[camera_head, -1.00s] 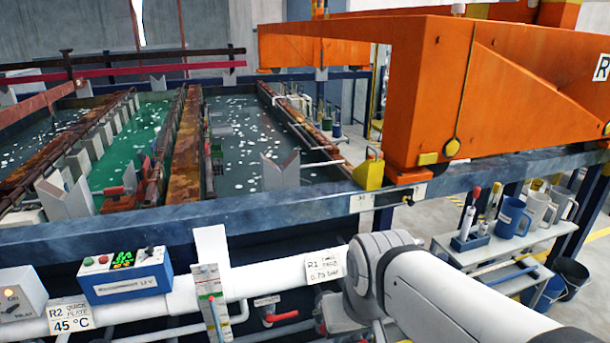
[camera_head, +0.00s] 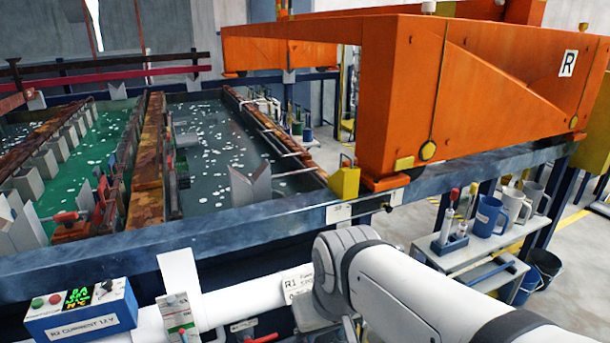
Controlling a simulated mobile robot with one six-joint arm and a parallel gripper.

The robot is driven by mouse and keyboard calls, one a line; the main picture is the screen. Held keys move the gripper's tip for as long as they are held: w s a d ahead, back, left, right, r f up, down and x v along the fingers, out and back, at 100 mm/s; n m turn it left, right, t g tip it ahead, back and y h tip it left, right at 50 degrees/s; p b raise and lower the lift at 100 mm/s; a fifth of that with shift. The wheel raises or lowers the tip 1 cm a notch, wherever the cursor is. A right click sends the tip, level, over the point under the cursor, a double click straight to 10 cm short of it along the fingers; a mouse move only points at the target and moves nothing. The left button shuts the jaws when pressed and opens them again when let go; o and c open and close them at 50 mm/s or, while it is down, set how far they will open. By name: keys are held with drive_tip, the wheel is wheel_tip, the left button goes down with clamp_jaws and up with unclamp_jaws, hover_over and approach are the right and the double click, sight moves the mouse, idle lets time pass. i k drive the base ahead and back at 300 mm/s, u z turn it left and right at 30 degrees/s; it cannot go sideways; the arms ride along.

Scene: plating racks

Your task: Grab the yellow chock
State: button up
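The yellow chock (camera_head: 345,181) sits on the blue rail at the left foot of the orange gantry, close beside the foot. It looks like a small block with a handle on top. My white arm crosses the lower right of the view, below and in front of the chock. My gripper is not visible, so I cannot tell what it holds.
The orange gantry (camera_head: 470,90) stands on the blue rail (camera_head: 240,216). Tanks of liquid lie behind the rail. A blue control box (camera_head: 80,312) and white pipe are in front. A shelf with mugs (camera_head: 488,216) stands right, with a dark bucket (camera_head: 545,262) beside it.

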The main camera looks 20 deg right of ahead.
sight(344, 182)
drive_tip(key=i, duration=1.25)
drive_tip(key=u, duration=0.05)
